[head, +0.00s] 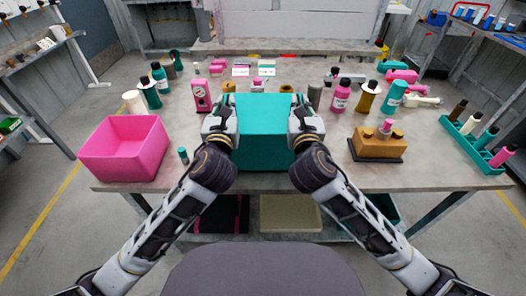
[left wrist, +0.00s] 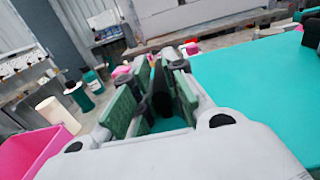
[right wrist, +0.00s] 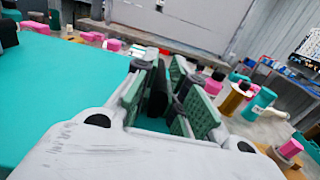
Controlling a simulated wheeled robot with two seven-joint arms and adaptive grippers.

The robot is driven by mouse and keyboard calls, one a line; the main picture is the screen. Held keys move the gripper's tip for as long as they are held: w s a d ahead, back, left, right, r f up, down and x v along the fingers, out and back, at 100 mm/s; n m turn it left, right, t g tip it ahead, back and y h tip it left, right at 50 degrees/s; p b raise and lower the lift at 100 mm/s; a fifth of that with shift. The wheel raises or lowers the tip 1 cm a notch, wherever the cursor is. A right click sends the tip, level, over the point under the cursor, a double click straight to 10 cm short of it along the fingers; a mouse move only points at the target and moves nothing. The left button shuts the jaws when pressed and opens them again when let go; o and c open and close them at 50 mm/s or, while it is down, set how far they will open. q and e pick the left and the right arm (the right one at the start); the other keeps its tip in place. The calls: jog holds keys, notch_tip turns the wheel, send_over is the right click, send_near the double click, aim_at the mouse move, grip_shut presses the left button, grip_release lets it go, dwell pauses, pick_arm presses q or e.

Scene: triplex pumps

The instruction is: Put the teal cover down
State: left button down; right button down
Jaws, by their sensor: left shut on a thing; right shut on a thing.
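The teal cover (head: 264,145) is a box-like piece between my two grippers, at the front middle of the table. Its flat top fills the right of the left wrist view (left wrist: 262,95) and the left of the right wrist view (right wrist: 60,90). My left gripper (head: 222,122) is shut on a dark handle at the cover's left side. My right gripper (head: 303,122) is shut on a dark handle at its right side. The cover looks upright and level. I cannot tell whether its lower edge touches the table. The cover hides whatever is behind or under it.
A pink bin (head: 124,150) stands on the grey table (head: 215,180) at the left. A brown block on a dark base (head: 377,146) is at the right, beside a teal rack of bottles (head: 470,143). Several bottles stand behind. Small bare patches lie on both sides of the cover.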

pick_arm(q)
jog(key=shift+f+b, duration=0.55)
pick_arm(e)
jog(key=shift+f, duration=0.55)
pick_arm(q)
jog(key=c, duration=1.9)
grip_release()
jog(key=shift+f, duration=0.1)
pick_arm(e)
jog(key=c, duration=1.9)
grip_release()
jog(key=shift+f, duration=0.1)
pick_arm(q)
jog(key=o, duration=0.4)
pick_arm(e)
jog(key=o, duration=0.4)
pick_arm(q)
jog(key=shift+o, duration=0.2)
pick_arm(e)
jog(key=shift+o, duration=0.2)
pick_arm(q)
jog(key=shift+s, duration=0.15)
jog(key=shift+s, duration=3.65)
pick_arm(e)
jog(key=shift+s, duration=0.15)
jog(key=shift+s, duration=3.65)
pick_arm(q)
jog(key=shift+s, duration=0.1)
pick_arm(e)
jog(key=shift+s, duration=0.1)
